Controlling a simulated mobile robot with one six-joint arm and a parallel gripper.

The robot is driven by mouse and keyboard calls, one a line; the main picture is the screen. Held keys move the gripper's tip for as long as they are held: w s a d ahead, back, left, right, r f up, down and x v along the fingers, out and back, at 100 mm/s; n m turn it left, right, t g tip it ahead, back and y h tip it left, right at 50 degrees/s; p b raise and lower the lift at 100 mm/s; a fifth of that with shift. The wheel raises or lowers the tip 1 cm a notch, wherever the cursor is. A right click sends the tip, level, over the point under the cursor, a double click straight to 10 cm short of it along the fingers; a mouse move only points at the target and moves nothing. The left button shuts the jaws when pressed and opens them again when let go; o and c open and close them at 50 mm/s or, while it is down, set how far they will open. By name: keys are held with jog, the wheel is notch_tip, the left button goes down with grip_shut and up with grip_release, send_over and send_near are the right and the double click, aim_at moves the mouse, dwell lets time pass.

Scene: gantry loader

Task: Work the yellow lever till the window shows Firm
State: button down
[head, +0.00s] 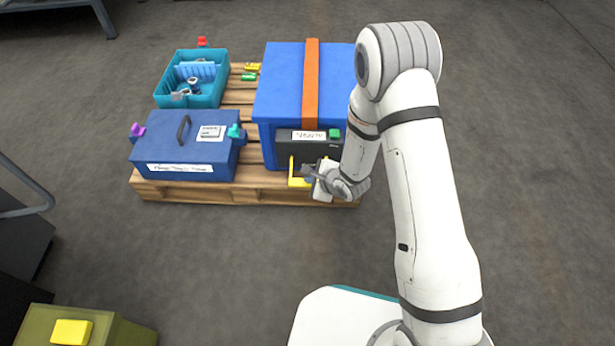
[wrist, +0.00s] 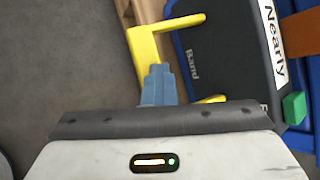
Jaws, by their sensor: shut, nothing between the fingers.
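The yellow lever (head: 292,171) sits at the front of a black panel (head: 321,150) on the large blue box. In the wrist view the lever (wrist: 145,50) is a bent yellow bar beside the black panel (wrist: 215,60), which is marked "Band". The white window (head: 309,135) above the panel reads "Nearly", also legible in the wrist view (wrist: 270,40). My gripper (head: 307,172) is shut and empty. Its fingertips (wrist: 158,72) are right at the lever and overlap it in the wrist view; I cannot tell whether they touch. Part of the lever is hidden behind the fingers.
A green block (wrist: 293,107) is beside the window. The blue box (head: 275,85) with an orange strap (head: 311,75) stands on a wooden pallet (head: 240,188). A blue case (head: 165,150) and a teal bin (head: 220,95) share the pallet.

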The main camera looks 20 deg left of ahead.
jog(key=shift+s, duration=0.1)
dwell(0.5)
jog(key=shift+r+p, duration=1.95)
jog(key=shift+p, duration=0.1)
jog(key=shift+r, duration=0.15)
notch_tip(320, 180, up, 5)
jog(key=p, duration=0.4)
jog(key=shift+p, duration=0.4)
dwell(2.4)
